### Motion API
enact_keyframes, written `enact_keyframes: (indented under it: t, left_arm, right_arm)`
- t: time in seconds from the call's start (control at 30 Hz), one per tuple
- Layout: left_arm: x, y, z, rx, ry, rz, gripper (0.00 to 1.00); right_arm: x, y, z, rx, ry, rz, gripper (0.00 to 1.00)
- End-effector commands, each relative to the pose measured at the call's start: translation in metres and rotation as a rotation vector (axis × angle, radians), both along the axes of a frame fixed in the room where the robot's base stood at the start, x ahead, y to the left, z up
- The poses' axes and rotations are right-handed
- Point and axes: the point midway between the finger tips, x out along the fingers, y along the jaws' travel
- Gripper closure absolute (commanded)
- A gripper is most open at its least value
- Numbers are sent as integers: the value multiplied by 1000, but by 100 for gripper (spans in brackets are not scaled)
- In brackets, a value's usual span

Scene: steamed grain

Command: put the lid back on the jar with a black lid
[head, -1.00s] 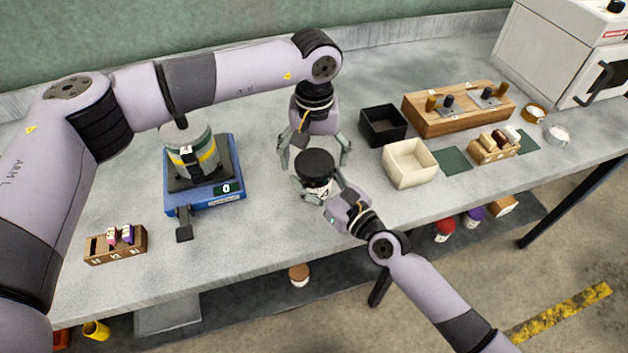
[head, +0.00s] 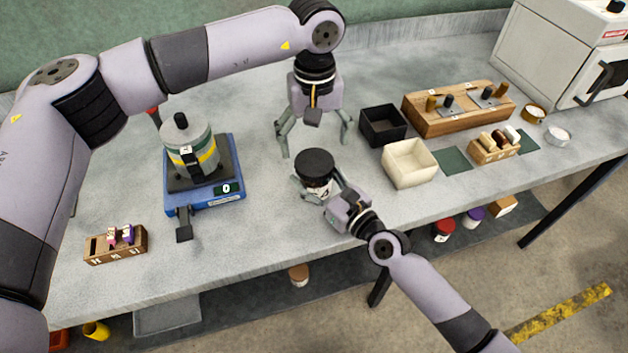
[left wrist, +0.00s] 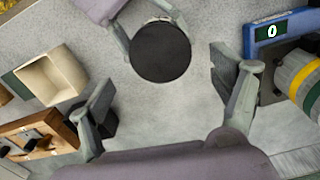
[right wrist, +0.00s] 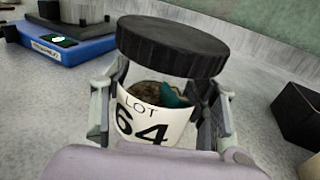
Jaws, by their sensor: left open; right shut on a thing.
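The jar (head: 318,187) is a clear container with a white label reading LOT 64, with brown grain and a teal piece inside it in the right wrist view (right wrist: 155,121). The wide black lid (head: 315,162) is on top of the jar, and its rim overhangs the jar in the right wrist view (right wrist: 172,46). I cannot tell whether it is fully seated. My right gripper (head: 322,189) is shut around the jar's sides, below the lid. My left gripper (head: 316,147) is open and empty, behind and apart from the lid, which also shows in the left wrist view (left wrist: 160,52).
A blue scale (head: 205,198) at the left carries a grey canister (head: 190,150) with a yellow band. Black (head: 383,124) and cream (head: 410,163) bins stand to the right, before a wooden block (head: 458,115). A small rack (head: 115,245) sits at front left. The counter between scale and jar is clear.

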Motion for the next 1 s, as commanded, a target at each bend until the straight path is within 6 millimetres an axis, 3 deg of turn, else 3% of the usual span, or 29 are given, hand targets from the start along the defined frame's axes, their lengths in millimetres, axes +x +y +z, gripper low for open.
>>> enact_keyframes:
  t: [0.7, 1.0]
  left_arm:
    - [0, 0, 24, 0, 1, 1558, 16]
    - [0, 0, 30, 1, 1, 2002, 16]
  right_arm:
    - [0, 0, 0, -1, -1, -1, 100]
    - [0, 0, 0, -1, -1, -1, 100]
